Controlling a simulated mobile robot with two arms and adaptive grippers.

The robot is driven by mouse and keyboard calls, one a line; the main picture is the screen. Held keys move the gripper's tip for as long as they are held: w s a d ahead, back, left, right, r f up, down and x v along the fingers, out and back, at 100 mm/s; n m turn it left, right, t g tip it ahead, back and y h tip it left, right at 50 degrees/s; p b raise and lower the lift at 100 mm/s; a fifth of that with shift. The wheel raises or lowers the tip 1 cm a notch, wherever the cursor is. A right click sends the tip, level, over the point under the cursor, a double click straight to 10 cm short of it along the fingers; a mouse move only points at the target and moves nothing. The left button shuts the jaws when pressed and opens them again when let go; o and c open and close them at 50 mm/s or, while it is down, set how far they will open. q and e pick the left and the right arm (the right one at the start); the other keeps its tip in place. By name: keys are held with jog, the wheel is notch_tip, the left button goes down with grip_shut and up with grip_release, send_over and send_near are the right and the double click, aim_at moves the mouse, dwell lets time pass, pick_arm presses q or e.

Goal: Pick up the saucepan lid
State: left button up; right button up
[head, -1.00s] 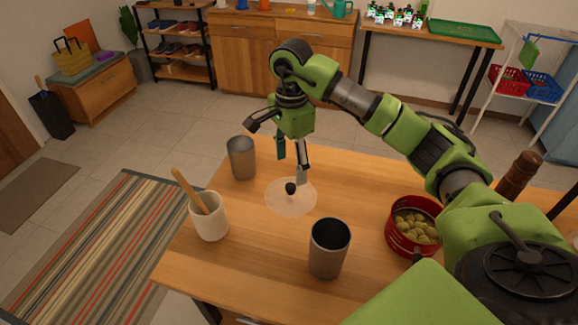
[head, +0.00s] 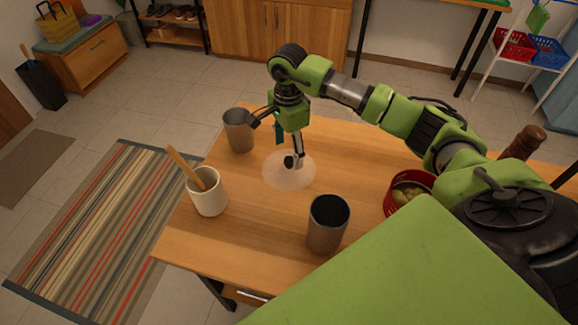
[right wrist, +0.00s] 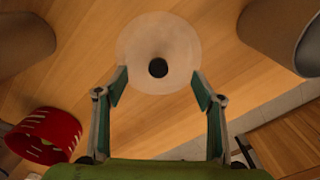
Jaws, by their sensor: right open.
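The saucepan lid (head: 275,176) is a pale, see-through disc with a black knob (head: 289,162), lying flat on the wooden table. It also shows in the right wrist view (right wrist: 135,50), its dark knob near the middle and just beyond the fingertips. My right gripper (head: 288,152) is open and empty, pointing down just above the lid, one finger beside the knob in the head view. In the right wrist view the two fingers (right wrist: 160,88) are spread, with the knob lying between their lines. Whether a finger touches the lid is unclear. My left gripper is out of view.
A grey cup (head: 239,130) stands close left of the gripper, and a dark cup (head: 327,225) stands nearer. A white crock (head: 207,196) holds a wooden utensil. A red pot (head: 397,207) with round pieces and a brown mill (head: 523,141) are at right.

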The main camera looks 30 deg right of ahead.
aim_at(289, 160)
notch_tip(289, 160, down, 4)
jog(key=shift+s+f+p, duration=0.1)
jog(key=shift+f+p, duration=0.1)
jog(key=shift+p, duration=0.4)
jog(key=shift+s, duration=0.1)
grip_shut()
jog(key=shift+r, duration=0.1)
